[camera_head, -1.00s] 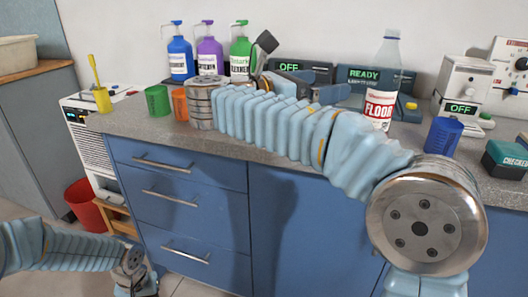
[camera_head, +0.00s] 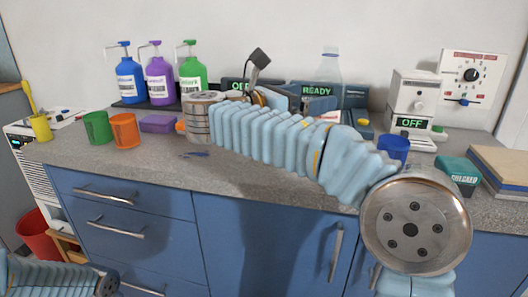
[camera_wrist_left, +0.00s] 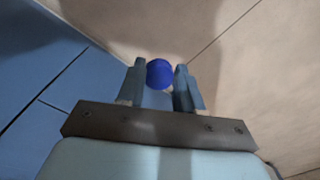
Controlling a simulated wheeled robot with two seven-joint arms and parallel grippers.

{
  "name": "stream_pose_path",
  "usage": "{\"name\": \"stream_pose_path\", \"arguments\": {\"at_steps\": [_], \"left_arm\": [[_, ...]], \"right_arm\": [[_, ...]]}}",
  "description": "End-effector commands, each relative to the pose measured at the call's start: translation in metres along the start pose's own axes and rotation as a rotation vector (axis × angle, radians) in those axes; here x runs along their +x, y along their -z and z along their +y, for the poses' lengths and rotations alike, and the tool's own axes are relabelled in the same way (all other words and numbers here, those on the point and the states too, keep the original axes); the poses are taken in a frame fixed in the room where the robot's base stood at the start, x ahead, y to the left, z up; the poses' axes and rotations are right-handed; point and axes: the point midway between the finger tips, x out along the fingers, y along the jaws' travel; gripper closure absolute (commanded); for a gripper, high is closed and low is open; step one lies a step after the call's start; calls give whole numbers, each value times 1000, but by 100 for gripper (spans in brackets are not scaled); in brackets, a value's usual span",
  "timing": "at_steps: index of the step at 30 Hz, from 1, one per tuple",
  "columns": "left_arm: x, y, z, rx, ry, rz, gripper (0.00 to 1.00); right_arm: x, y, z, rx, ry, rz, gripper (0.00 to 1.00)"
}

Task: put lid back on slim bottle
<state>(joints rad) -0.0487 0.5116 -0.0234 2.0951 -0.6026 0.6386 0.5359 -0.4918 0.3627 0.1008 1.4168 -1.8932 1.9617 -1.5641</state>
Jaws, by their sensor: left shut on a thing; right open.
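The slim bottle (camera_head: 330,68) is clear with a red-and-white label and stands upright at the back of the counter. Its neck looks bare, and its lower part is hidden behind my right arm. My right gripper (camera_head: 322,100) is open and empty, close to the bottle in the picture; I cannot tell whether the bottle is between the fingers. In the left wrist view my left gripper (camera_wrist_left: 160,82) is shut on a round blue lid (camera_wrist_left: 160,73), held over the floor beside the blue cabinet front. The left gripper is outside the head view.
Blue, purple and green pump bottles (camera_head: 160,80) stand at the back left. Green (camera_head: 97,128) and orange (camera_head: 124,131) cups are in front. A blue cup (camera_head: 393,149), a white machine (camera_head: 413,105) and a teal box (camera_head: 458,171) are on the right. The counter's front left is mostly clear.

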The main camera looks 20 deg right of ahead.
Motion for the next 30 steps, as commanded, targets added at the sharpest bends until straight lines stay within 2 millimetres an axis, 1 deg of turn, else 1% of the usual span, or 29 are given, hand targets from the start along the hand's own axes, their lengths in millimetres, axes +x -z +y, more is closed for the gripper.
{"name": "stream_pose_path", "arguments": {"at_steps": [1,3,6,17,20,25,27,30], "left_arm": [[1,0,0,0,0,0,100],[2,0,0,0,0,0,100],[2,0,0,0,0,0,100],[2,0,0,0,0,0,100],[3,0,0,0,0,0,100],[4,0,0,0,0,0,100],[4,0,0,0,0,0,100],[4,0,0,0,0,0,100]], "right_arm": [[9,1,-1,0,2,1,0],[18,1,0,-1,1,1,0],[26,1,0,-1,-1,0,0],[29,0,0,-1,-1,0,0],[39,1,0,0,1,0,0],[66,1,2,-2,2,0,0],[73,1,2,-2,0,0,0],[79,1,2,-1,0,0,0]]}}
